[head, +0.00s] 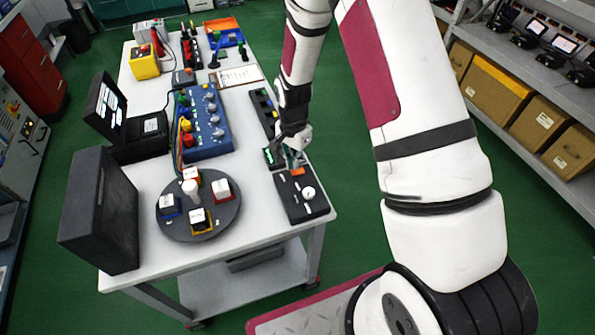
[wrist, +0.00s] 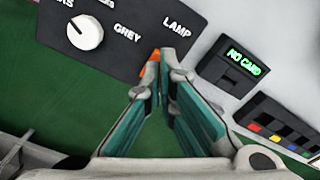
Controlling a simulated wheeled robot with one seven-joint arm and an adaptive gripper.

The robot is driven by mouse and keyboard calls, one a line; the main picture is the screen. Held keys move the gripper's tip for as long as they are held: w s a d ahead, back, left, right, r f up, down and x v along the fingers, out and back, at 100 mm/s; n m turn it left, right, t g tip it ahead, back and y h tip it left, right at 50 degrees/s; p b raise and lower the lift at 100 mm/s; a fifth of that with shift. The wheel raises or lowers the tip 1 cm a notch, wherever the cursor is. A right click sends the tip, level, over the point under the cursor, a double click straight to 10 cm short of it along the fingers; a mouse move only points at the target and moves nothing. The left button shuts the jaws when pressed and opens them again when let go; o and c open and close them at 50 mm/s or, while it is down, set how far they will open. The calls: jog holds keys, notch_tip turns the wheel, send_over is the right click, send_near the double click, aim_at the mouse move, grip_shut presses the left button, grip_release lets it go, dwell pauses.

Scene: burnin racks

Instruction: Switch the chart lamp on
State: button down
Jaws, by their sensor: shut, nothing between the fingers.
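A black control panel (head: 292,208) lies at the near right corner of the table and fills the upper left of the wrist view (wrist: 150,20). It has a white round knob (head: 309,193), also in the wrist view (wrist: 86,32), and an orange switch (head: 297,172) by the printed word LAMP. My gripper (head: 292,163) is over the panel's far edge, at the orange switch. In the wrist view its shut, empty fingertips (wrist: 160,62) partly hide the orange switch (wrist: 149,70). I cannot tell whether they touch it, or how the switch is set.
A small box with a green NO CARD display (wrist: 246,65) sits beside the panel, with a black strip of coloured buttons (wrist: 280,128) beyond it. A round turntable (head: 228,212) with coloured blocks and a blue knob box (head: 213,140) stand to the left.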

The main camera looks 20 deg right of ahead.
aim_at(294, 171)
jog(key=shift+f+b, duration=0.35)
jog(key=shift+f, duration=0.85)
dwell(0.8)
jog(key=shift+r+p, duration=0.95)
jog(key=shift+r, duration=2.6)
